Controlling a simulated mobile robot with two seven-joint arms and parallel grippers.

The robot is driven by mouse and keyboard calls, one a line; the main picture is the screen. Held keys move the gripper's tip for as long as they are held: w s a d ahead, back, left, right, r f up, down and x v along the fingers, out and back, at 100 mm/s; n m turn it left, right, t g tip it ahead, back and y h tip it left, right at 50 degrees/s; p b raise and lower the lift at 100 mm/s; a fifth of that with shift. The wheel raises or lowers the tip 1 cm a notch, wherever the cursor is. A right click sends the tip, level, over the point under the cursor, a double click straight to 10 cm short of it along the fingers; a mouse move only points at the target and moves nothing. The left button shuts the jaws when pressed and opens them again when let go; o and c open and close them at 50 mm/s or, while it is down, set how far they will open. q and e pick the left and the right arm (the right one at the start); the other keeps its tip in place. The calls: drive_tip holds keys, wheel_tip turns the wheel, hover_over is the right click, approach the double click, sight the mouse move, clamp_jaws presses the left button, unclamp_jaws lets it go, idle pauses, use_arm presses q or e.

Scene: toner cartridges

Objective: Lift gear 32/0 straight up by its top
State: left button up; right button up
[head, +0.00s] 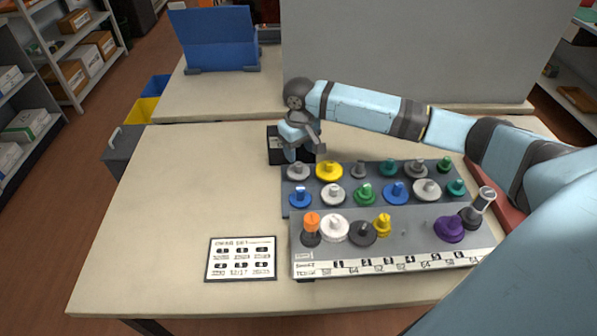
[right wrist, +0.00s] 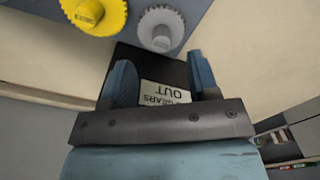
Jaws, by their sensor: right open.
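Several gears stand on a blue-grey rack (head: 312,210) behind a grey panel. No legible marking tells me which is gear 32/0. A grey gear (head: 298,171) and a yellow gear (head: 329,171) stand at the rack's back left; the right wrist view also shows the grey gear (right wrist: 161,29) and the yellow gear (right wrist: 95,14). My right gripper (head: 305,152) is open and empty, above a black box (head: 275,147) and just behind the grey gear. The box's "GEARS OUT" label (right wrist: 166,94) shows between my fingers. My left gripper is not in view.
The table's left part is clear. A blue bin (head: 215,40) stands on the rear table.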

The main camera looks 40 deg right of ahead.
sight(299, 164)
drive_tip(key=f, duration=0.5)
drive_tip(key=shift+w+f, duration=0.2)
drive_tip(key=shift+f, duration=0.2)
drive_tip(key=shift+r, duration=0.1)
drive_tip(key=c, duration=1)
